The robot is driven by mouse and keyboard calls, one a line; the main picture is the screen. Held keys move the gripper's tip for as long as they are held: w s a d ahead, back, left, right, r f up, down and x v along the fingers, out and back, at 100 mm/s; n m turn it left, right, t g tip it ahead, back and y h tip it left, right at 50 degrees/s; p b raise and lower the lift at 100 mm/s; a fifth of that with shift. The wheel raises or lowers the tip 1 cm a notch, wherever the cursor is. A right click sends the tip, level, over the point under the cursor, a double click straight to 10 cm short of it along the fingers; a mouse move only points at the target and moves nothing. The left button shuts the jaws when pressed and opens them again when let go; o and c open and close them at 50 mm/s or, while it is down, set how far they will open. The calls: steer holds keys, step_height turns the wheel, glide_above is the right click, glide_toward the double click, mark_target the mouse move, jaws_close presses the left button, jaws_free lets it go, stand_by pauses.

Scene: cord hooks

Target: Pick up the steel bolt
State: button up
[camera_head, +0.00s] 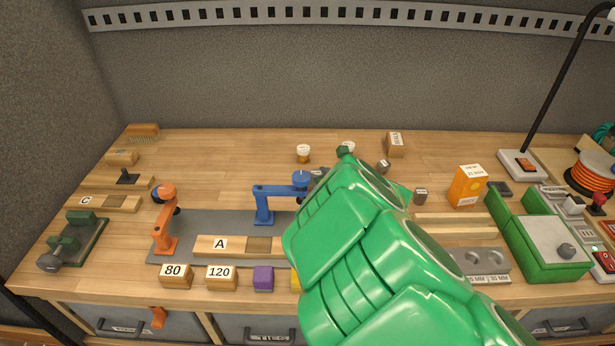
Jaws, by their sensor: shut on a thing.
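My green arm (400,250) fills the lower middle and right of the head view. It reaches up and left over the bench. Its far end hides my gripper's fingers and whatever is between them. A small dark green piece (344,151) shows just past the arm's far end; I cannot tell whether it belongs to my gripper. I cannot make out the steel bolt; the arm covers much of the bench middle.
A blue model arm (264,205) and an orange one (163,225) stand on a grey mat (200,225) at left. Small dark cubes (420,195), an orange box (467,186) and a green machine (540,250) stand to the right. The bench back is mostly clear.

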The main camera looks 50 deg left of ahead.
step_height(320, 180, up, 14)
steer(key=w+d+f+m+t+h, duration=0.3)
steer(key=w+d+m+t+h, duration=0.4)
steer(key=w+d+m+t, duration=0.45)
steer(key=w+d+m+g+h, duration=0.25)
steer(key=d+m+h, duration=0.45)
steer(key=d+h, duration=0.45)
steer(key=shift+t+y, duration=0.5)
steer(key=shift+y, duration=0.45)
steer(key=w+a+f, duration=0.1)
steer(key=w+f, duration=0.1)
steer(key=w, duration=0.1)
steer(key=w+a+f, duration=0.2)
steer(key=w, duration=0.2)
steer(key=w+a+f, duration=0.2)
steer(key=w, duration=0.1)
steer(key=shift+w+a+f, duration=0.1)
steer(key=shift+w+f, duration=0.05)
steer(key=shift+f, duration=0.25)
steer(key=shift+w+a+f, duration=0.3)
steer(key=shift+w+f, duration=0.15)
steer(key=shift+f, duration=0.15)
steer(key=shift+w+a+f, duration=0.25)
steer(key=shift+w+f, duration=0.15)
steer(key=shift+f, duration=1.55)
steer(key=shift+f, duration=0.15)
